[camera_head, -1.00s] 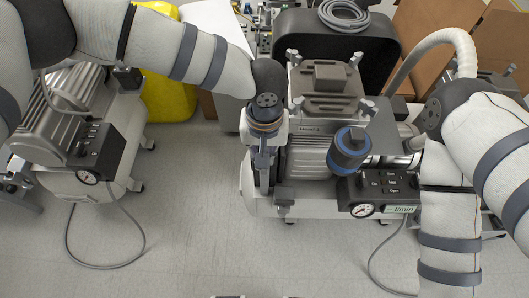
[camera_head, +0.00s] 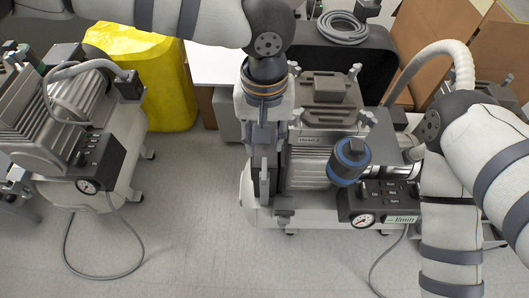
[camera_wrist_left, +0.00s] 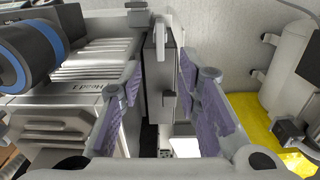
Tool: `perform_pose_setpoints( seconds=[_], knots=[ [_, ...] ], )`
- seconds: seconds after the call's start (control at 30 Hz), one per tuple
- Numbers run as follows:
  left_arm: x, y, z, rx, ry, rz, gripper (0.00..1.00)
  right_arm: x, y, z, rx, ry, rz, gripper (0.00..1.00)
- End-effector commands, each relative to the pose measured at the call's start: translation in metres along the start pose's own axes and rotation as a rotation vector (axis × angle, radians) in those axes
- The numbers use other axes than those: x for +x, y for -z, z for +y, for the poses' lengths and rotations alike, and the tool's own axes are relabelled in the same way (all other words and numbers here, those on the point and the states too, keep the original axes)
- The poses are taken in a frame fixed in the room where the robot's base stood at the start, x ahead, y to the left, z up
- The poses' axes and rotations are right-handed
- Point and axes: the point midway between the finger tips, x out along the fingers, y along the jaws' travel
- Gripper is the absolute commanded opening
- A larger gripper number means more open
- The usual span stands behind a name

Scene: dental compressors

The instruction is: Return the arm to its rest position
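My left arm (camera_head: 200,18) comes in along the top left, bends at a dark elbow joint and hangs down. Its gripper (camera_head: 268,182) points down in front of the left side of the middle compressor (camera_head: 325,115). In the left wrist view the gripper (camera_wrist_left: 163,92) has its purple-padded fingers spread apart. A narrow grey upright part (camera_wrist_left: 158,85) of the compressor shows between or beyond them; I cannot tell how near it is. Nothing is held. My right arm (camera_head: 450,200) bends down at the right; its gripper is outside the frames.
A black cylinder with a blue ring (camera_head: 349,160) and a gauge (camera_head: 363,219) are on the middle compressor. Another compressor (camera_head: 75,130) stands at left, before a yellow container (camera_head: 155,75). Cardboard boxes (camera_head: 430,38) are at the back right. Floor between the compressors is clear.

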Motion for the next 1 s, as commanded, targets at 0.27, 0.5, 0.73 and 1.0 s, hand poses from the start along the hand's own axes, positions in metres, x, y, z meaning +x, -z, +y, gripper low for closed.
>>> perform_pose_setpoints(
  seconds=[0.27, 0.5, 0.73, 1.0],
  knots=[
    [-0.014, -0.001, 0.000, 0.001, 0.001, -0.001, 0.31, 0.000, 0.000, 0.000, 0.000, 0.000, 0.000, 0.66],
    [-0.014, 0.000, 0.000, 0.000, 0.001, -0.001, 0.31, 0.000, 0.000, 0.000, 0.000, 0.000, 0.000, 0.66],
    [0.046, -0.020, -0.050, -0.040, 0.147, 0.134, 0.31, -0.023, 0.004, 0.000, 0.002, 0.002, 0.045, 0.66],
    [0.119, -0.213, -0.161, 0.013, 0.045, 0.083, 0.31, -0.089, 0.024, -0.002, 0.005, 0.010, 0.199, 0.66]
  ],
)
